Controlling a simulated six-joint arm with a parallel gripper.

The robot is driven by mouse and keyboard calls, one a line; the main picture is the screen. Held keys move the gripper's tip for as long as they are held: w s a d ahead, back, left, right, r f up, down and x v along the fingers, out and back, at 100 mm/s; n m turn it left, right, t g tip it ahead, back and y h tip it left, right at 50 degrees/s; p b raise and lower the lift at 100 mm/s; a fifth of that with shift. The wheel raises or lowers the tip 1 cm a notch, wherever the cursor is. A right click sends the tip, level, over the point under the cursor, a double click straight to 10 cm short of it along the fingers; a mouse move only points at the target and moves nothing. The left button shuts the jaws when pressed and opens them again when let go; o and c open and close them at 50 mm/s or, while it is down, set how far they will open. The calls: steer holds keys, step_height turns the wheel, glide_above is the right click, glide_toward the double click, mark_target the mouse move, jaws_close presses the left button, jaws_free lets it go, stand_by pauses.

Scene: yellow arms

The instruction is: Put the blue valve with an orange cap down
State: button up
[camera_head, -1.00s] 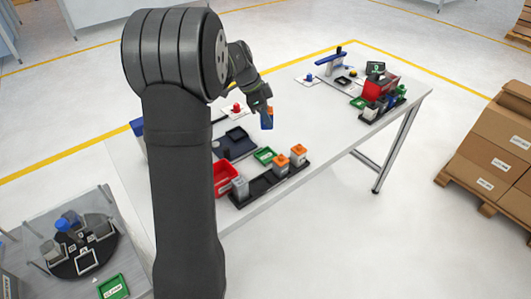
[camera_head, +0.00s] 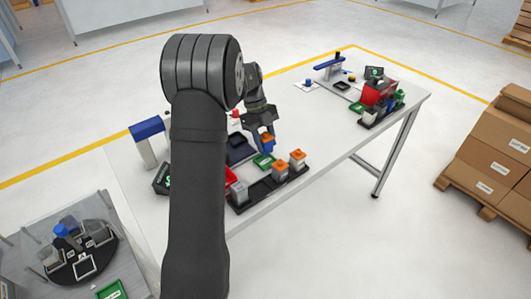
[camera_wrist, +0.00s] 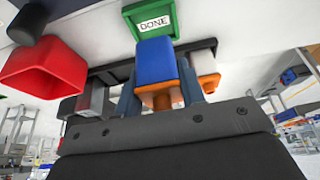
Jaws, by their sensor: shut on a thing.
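The blue valve with an orange cap (camera_head: 268,147) is held in my gripper (camera_head: 266,139), above the table near the green tray. In the wrist view the blue body of the valve (camera_wrist: 157,62) stands between the two fingers of my gripper (camera_wrist: 158,85), with the orange cap toward the palm. A green tray marked DONE (camera_wrist: 152,20) lies beyond the valve in the wrist view. The same green tray (camera_head: 264,161) lies on the table just below the gripper in the head view.
A black rack (camera_head: 262,192) holds grey valves with orange caps (camera_head: 297,158) and a grey one (camera_head: 239,191). A red bin (camera_wrist: 45,68) stands beside it. A dark tray (camera_head: 240,149) lies behind. A second station with a red bin (camera_head: 377,91) is at the far right.

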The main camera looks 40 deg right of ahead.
mark_target(266, 151)
steer(key=shift+f, duration=2.3)
steer(key=shift+f, duration=0.15)
steer(key=o, duration=1.1)
steer(key=v, duration=1.2)
steer(key=shift+s, duration=0.1)
